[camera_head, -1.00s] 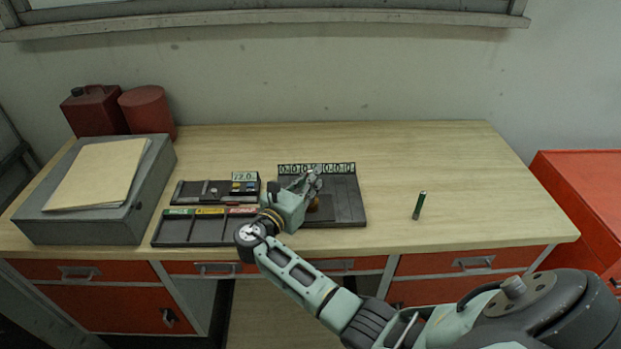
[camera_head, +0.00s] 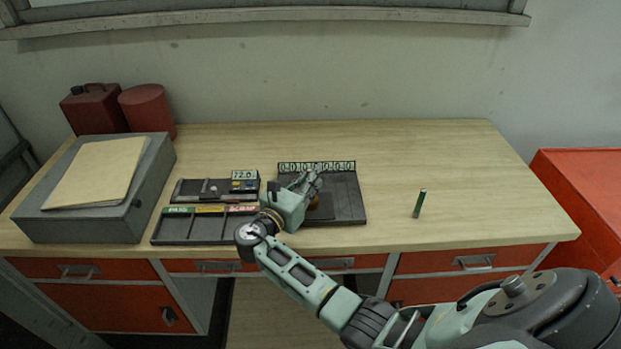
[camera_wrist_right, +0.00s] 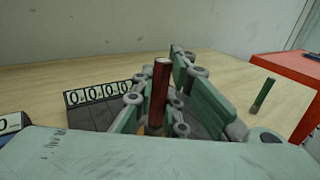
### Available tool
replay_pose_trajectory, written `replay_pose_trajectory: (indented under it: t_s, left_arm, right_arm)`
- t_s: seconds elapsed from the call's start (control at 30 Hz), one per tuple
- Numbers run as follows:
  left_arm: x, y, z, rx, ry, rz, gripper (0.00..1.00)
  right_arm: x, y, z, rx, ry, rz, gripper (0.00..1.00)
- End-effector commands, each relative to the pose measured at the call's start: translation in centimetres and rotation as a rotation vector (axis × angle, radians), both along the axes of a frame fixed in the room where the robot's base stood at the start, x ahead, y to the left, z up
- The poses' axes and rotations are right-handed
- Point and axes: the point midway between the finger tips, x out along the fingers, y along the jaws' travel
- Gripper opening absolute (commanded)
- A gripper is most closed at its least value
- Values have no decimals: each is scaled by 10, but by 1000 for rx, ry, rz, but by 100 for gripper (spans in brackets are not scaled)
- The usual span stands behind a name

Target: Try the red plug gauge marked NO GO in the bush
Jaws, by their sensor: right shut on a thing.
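My right gripper (camera_head: 314,183) is over the dark plate (camera_head: 347,205) with the row of zeros at its back edge. In the right wrist view, the gripper (camera_wrist_right: 160,100) is shut on the red plug gauge (camera_wrist_right: 160,84), which stands roughly upright between the fingers. Its lower end is hidden, and no NO GO marking is readable. A small brown-orange part, seemingly the bush (camera_head: 314,201), shows just below the fingers. I cannot tell whether the gauge is in it or above it. My left gripper is not in view.
A green plug gauge (camera_head: 419,204) stands on the bench to the right; it shows in the wrist view (camera_wrist_right: 263,95). A PASS tray (camera_head: 180,229) and an instrument tray reading 72.0 (camera_head: 190,190) lie left. A grey case (camera_head: 70,226) is farther left. The bench's back right is clear.

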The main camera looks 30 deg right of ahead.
Motion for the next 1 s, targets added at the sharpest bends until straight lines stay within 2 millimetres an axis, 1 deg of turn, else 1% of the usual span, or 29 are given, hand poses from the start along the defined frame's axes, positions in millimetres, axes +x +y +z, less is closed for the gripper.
replay_pose_trajectory:
  t_s: [0.47, 0.73, 1.0]
  left_arm:
    - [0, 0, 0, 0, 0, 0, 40]
    - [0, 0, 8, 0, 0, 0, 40]
    - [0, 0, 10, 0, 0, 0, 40]
  right_arm:
    - [-1, 0, -4, 4, 7, 0, 0]
    - [-1, 0, 1, 4, 8, -1, 0]
    - [-1, 0, 4, 2, 5, 0, 0]
